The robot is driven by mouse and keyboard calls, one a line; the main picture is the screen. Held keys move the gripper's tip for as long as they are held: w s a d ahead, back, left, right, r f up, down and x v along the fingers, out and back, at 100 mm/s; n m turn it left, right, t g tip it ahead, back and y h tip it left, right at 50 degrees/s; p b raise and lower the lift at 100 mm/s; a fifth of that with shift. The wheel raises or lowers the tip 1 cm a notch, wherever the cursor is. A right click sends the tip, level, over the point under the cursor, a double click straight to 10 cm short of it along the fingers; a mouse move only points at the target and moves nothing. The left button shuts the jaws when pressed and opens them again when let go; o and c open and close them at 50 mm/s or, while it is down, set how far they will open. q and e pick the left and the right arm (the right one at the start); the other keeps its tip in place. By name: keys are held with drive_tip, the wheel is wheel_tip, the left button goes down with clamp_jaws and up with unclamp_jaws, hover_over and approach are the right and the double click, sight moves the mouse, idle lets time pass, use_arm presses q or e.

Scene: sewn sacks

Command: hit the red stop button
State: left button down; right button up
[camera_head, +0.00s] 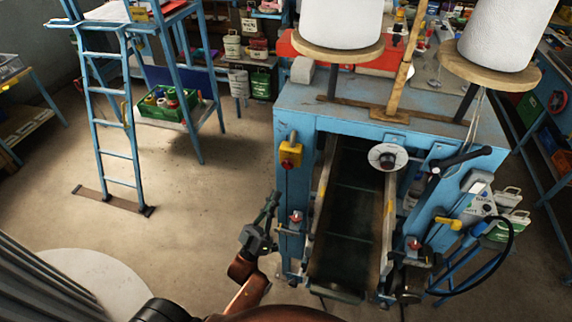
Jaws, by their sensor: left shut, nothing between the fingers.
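A yellow box (291,152) with a red button (288,165) on it is mounted on the left front post of the blue machine (330,105). This looks like the stop button. My left gripper (272,198) is shut and empty. It points up, just left of the post, and appears lower in the picture than the button and apart from it. The button is not covered by the gripper. My right gripper is not in view.
A dark conveyor belt (347,220) runs down the machine's front. Smaller red knobs sit on its left side (296,217) and right side (414,243). Large white spools (341,20) stand on top. A blue ladder (110,120) stands left; the floor between is clear.

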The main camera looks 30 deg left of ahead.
use_arm(q)
drive_tip(key=shift+w, duration=0.1)
drive_tip(key=b, duration=0.2)
approach(289, 162)
wheel_tip(289, 162, up, 4)
drive_tip(key=w, duration=0.1)
drive_tip(key=shift+w+d+y, duration=0.15)
drive_tip(key=shift+w, duration=0.3)
drive_tip(key=shift+w+d+y, duration=0.15)
drive_tip(key=shift+w+d, duration=0.05)
drive_tip(key=shift+w, duration=0.2)
drive_tip(key=shift+w, duration=0.1)
idle(0.8)
drive_tip(key=shift+w+a, duration=0.1)
drive_tip(key=shift+w, duration=0.2)
drive_tip(key=shift+w+a+b, duration=0.1)
drive_tip(key=shift+w+b, duration=0.3)
drive_tip(key=shift+w, duration=0.1)
idle(0.8)
drive_tip(key=shift+s, duration=0.15)
drive_tip(key=shift+s+d+p, duration=0.25)
drive_tip(key=shift+s+p, duration=0.1)
drive_tip(key=shift+s, duration=0.4)
drive_tip(key=shift+s, duration=0.1)
